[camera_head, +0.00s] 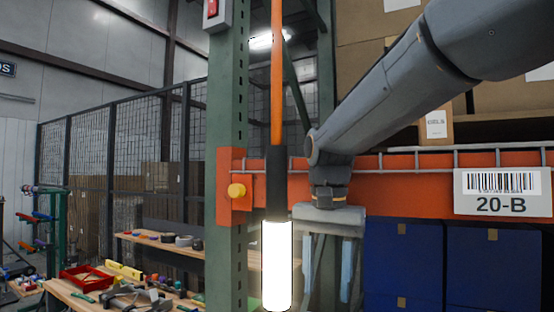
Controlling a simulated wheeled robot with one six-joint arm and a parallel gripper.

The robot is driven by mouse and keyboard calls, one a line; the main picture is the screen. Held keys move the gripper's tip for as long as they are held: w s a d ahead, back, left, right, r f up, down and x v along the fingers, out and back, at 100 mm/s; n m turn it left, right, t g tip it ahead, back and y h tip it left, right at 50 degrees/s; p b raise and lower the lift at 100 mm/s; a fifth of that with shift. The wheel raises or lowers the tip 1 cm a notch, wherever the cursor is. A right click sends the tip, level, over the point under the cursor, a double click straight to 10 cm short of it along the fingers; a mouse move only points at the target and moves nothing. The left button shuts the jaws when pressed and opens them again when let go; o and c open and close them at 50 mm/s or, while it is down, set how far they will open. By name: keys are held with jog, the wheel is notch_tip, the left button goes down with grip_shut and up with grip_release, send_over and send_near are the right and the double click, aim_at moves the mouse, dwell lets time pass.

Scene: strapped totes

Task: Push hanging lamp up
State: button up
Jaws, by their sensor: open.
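The hanging lamp (277,265) is a glowing white tube with a black upper sleeve. My gripper (331,285) points down just to the right of the lamp, beside the lit tube. Its light blue fingers are apart with nothing seen between them. A gap shows between the lamp and the nearer finger, though their difference in depth is hard to judge. The fingertips are close to the bottom of the view.
The green rack post (226,140) and orange beam (400,190) stand behind the lamp and arm. Blue totes (490,265) sit under the beam, cardboard boxes (375,60) above. A workbench (65,290) with tools and a red tray (86,278) is at lower left.

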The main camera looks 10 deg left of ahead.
jog(key=s+a+r+m+p, duration=0.1)
jog(key=a+r, duration=0.2)
jog(key=r, duration=0.4)
jog(key=s+a+r+p, duration=0.1)
jog(key=s+a+r, duration=0.1)
jog(key=r, duration=0.6)
notch_tip(320, 180, up, 11)
jog(key=m, duration=0.2)
send_over(278, 187)
jog(key=w, duration=0.2)
jog(key=shift+a+f+g, duration=0.1)
jog(key=shift+f+g, duration=0.05)
jog(key=shift+g, duration=0.15)
jog(key=shift+s+f+p, duration=0.1)
jog(key=shift+f+p, duration=0.3)
jog(key=shift+f, duration=3.35)
jog(key=shift+c, duration=0.3)
grip_shut()
